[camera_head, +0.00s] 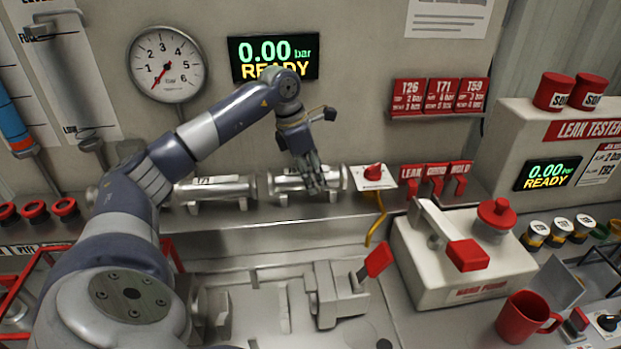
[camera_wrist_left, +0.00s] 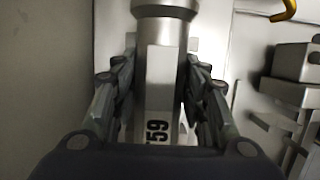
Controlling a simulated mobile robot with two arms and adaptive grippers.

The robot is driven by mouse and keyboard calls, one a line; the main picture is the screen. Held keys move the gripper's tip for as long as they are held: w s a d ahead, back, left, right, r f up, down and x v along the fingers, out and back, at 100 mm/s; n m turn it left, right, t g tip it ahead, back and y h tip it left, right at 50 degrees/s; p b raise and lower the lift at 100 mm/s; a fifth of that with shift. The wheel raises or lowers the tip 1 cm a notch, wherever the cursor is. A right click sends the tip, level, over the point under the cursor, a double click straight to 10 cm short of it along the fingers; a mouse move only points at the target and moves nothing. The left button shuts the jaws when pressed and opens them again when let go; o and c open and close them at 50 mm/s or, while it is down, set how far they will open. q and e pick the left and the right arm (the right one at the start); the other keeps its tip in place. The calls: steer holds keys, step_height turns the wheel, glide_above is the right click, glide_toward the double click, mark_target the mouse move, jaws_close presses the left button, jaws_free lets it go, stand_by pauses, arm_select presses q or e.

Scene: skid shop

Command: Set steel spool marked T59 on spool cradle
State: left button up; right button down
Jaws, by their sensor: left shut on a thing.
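The steel spool marked T59 (camera_wrist_left: 158,75) is a silver flanged cylinder with a white label; its marking is partly cut off in the left wrist view. In the head view the spool (camera_head: 335,178) lies level at the back shelf. My left gripper (camera_head: 316,183) reaches down from above and is shut around its middle. I cannot tell whether the spool still touches its shelf supports. A grey metal fixture with upright blocks (camera_head: 325,292), which looks like the spool cradle, stands on the bench below, in front of the shelf. My right gripper is not in view.
A second steel spool (camera_head: 218,189) lies left on the shelf. A red-handled clamp (camera_head: 375,260) rises beside the fixture. A white hand pump (camera_head: 465,262) stands further right.

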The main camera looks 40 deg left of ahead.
arm_select(q)
steer(key=shift+r, duration=0.4)
steer(key=shift+r+p, duration=3.3)
steer(key=shift+r, duration=0.3)
